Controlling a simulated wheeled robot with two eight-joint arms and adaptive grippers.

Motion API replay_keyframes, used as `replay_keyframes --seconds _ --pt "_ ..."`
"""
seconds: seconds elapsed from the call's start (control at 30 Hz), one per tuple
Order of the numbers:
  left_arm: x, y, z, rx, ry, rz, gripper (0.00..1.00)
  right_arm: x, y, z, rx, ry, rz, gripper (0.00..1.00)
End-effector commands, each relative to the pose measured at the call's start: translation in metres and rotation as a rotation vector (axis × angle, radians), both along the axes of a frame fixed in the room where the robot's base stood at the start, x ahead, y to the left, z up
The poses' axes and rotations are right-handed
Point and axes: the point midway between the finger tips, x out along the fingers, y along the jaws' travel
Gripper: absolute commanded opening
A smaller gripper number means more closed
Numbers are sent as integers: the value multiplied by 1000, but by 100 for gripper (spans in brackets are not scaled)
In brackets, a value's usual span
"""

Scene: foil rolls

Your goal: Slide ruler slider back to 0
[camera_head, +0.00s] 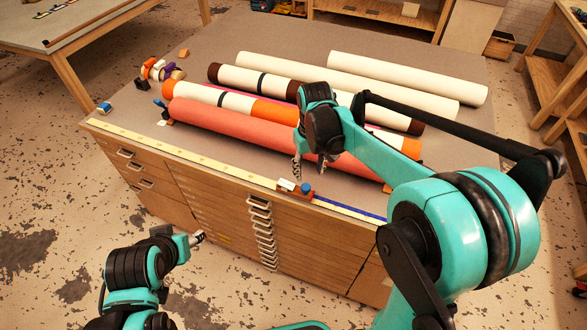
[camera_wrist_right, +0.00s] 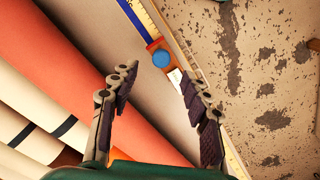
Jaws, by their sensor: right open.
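A long yellow ruler (camera_head: 203,152) runs along the front edge of the table, with a blue stretch to the right of the slider. The ruler slider (camera_head: 295,191) is a red-brown block with a blue knob and a white label, sitting on the ruler right of its middle. My right gripper (camera_head: 309,172) is open and empty just above and behind the slider. In the right wrist view the slider (camera_wrist_right: 163,59) lies ahead of the spread fingers (camera_wrist_right: 158,85), apart from them. My left gripper (camera_head: 197,238) is low in front of the cabinet, far from the slider; its fingers are too small to read.
Several rolls lie behind the ruler; the nearest is a coral roll (camera_head: 240,131). A blue-and-white small item (camera_head: 104,107) stands near the ruler's left end. Tape rolls (camera_head: 160,70) sit at the table's left. The ruler left of the slider is clear.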

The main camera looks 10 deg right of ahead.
Motion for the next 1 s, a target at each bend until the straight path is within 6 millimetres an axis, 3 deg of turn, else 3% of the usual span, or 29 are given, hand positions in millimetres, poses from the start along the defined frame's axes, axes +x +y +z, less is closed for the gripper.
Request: replay_keyframes --seconds 0.17,0.6,1.0 --pt "0 0 1 0 0 0 48 7 1 -10 -1 27 8 47" --pt "0 0 -17 0 0 0 48 6 1 -75 -2 25 7 47" --pt "0 0 -18 0 0 0 48 6 1 -82 -2 24 7 45"
